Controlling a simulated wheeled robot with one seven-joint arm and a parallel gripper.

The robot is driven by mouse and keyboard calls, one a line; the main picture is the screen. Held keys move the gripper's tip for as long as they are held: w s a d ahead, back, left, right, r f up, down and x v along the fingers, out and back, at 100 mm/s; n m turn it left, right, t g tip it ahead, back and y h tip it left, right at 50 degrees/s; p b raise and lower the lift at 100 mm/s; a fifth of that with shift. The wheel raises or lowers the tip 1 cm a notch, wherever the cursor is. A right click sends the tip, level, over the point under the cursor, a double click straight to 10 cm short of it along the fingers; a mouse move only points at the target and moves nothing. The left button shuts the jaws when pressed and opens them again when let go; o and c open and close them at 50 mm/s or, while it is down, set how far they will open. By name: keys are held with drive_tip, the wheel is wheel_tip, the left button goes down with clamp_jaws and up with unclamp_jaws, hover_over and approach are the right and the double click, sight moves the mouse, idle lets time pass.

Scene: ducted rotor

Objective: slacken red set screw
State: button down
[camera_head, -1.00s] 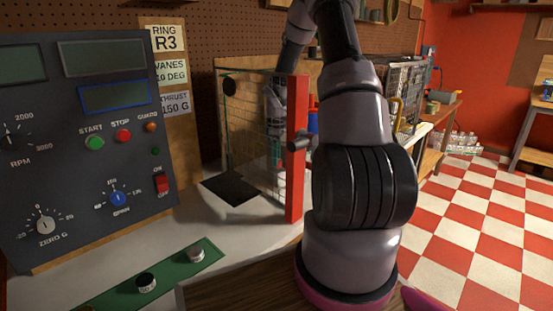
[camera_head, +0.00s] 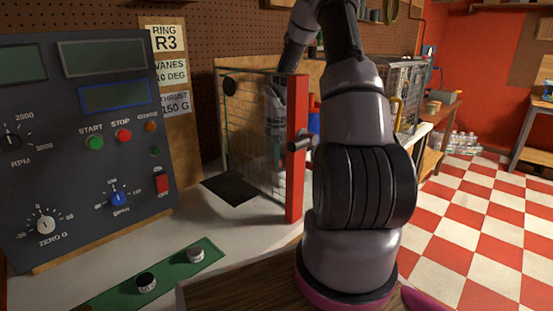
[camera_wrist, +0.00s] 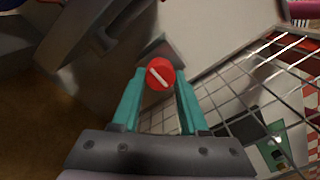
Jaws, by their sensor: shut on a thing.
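The red set screw (camera_wrist: 160,73) shows in the wrist view as a round red head with a pale diagonal slot or mark. My gripper (camera_wrist: 158,82) has its two teal fingers on either side of the red head and is shut on it. A grey block sits just behind the screw. In the head view my arm reaches behind the mesh guard, and the gripper and the screw are hidden there.
The mesh guard (camera_head: 255,130) with its red post (camera_head: 296,150) stands beside my arm; its wire grid (camera_wrist: 245,95) runs close on the right in the wrist view. The control panel (camera_head: 85,145) is at left. A green strip (camera_head: 172,273) with knobs lies on the bench.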

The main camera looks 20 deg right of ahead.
drive_tip(key=shift+c, duration=2.1)
unclamp_jaws()
drive_tip(key=shift+r, duration=0.1)
wheel_tip(320, 180, up, 11)
drive_tip(key=shift+f, duration=0.2)
